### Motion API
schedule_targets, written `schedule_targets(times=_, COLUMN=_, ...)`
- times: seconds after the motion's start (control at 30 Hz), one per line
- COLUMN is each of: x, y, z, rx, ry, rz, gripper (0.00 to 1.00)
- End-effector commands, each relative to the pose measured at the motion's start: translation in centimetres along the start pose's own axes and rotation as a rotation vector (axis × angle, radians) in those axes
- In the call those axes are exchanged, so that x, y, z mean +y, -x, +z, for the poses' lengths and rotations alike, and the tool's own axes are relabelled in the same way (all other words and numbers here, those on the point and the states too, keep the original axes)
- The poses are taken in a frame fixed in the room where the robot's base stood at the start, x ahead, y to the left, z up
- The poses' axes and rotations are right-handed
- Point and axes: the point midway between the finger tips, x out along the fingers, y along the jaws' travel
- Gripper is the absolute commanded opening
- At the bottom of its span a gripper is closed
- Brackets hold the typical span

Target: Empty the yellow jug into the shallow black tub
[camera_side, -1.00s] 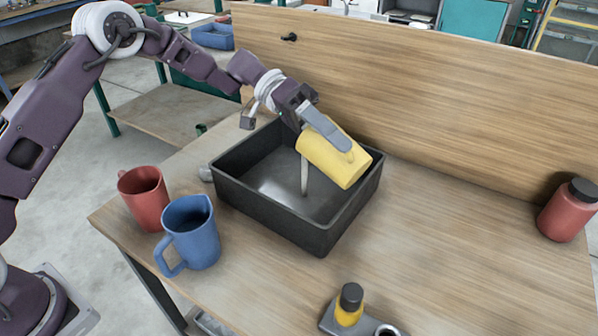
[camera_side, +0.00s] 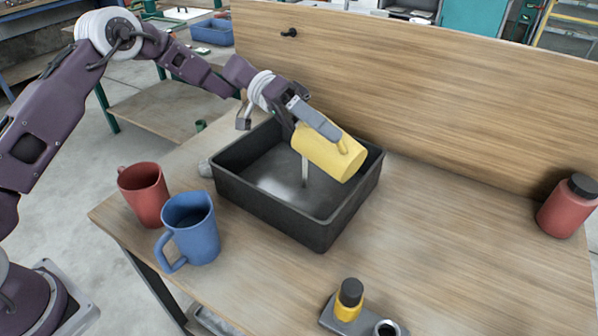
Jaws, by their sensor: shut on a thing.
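The yellow jug (camera_side: 327,154) is tipped above the shallow black tub (camera_side: 262,212), with its mouth toward the lower left. A thin greyish stream (camera_side: 304,174) falls from its mouth into the tub. My gripper (camera_side: 320,124) is shut on the jug from its upper side. The jug hides part of the tub's back right side.
A red jug (camera_side: 143,194) and a blue jug (camera_side: 190,228) stand left of the tub. A small yellow bottle with a dark cap (camera_side: 348,300) is at the front. A red bottle (camera_side: 567,207) stands far right. A wooden panel (camera_side: 420,95) rises behind. The table's right middle is clear.

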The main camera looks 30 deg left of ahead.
Motion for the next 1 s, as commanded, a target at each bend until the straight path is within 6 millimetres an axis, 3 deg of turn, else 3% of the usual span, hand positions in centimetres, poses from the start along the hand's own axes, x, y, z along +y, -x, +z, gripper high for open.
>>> schedule_targets(times=1.0, x=0.2, y=1.3, z=-0.1, rx=0.058, ry=0.002, rz=0.096, gripper=0.0)
